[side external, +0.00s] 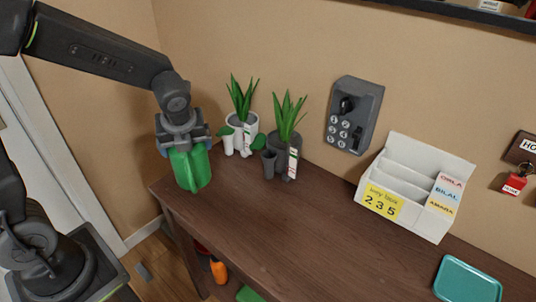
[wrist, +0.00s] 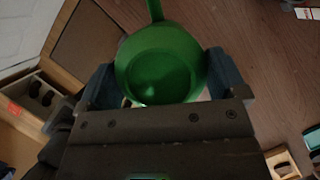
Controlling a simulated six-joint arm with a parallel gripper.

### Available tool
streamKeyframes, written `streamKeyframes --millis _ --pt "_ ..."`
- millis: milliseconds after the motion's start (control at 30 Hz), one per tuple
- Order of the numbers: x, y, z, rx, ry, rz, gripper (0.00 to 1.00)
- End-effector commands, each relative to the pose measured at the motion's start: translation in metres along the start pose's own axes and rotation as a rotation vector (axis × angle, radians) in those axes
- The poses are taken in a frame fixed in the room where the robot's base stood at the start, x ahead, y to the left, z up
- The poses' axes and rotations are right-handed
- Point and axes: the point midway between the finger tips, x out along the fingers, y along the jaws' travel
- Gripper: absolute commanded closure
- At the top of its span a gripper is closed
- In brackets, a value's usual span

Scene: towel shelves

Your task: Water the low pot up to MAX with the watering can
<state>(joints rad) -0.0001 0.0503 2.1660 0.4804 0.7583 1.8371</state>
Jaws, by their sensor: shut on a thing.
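My gripper (side external: 183,146) is shut on the green watering can (side external: 190,172), at the left end of the desk. In the wrist view the can's round body (wrist: 160,65) sits between the two fingers (wrist: 160,82), with a narrow green part, likely the spout, pointing away. I cannot tell whether the can touches the desk. A white pot (side external: 232,122) with a spiky plant stands right of the can, near the wall. A dark grey pot (side external: 276,141) with a similar plant stands right of it. Each has a small side cup and a pale gauge strip; the levels are too small to read.
The brown desk (side external: 290,220) is clear in front of the pots. A keypad lockbox (side external: 353,115) hangs on the wall. A white letter sorter (side external: 405,190) and a teal tray (side external: 467,280) stand to the right. Orange and green things lie below the desk.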

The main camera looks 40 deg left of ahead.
Motion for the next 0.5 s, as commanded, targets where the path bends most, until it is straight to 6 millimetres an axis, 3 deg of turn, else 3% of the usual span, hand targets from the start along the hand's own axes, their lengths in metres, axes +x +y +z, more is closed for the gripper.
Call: streamKeyframes --millis 500 --pt "0.0001 -0.0085 0.0008 -0.005 0.000 0.000 0.72"
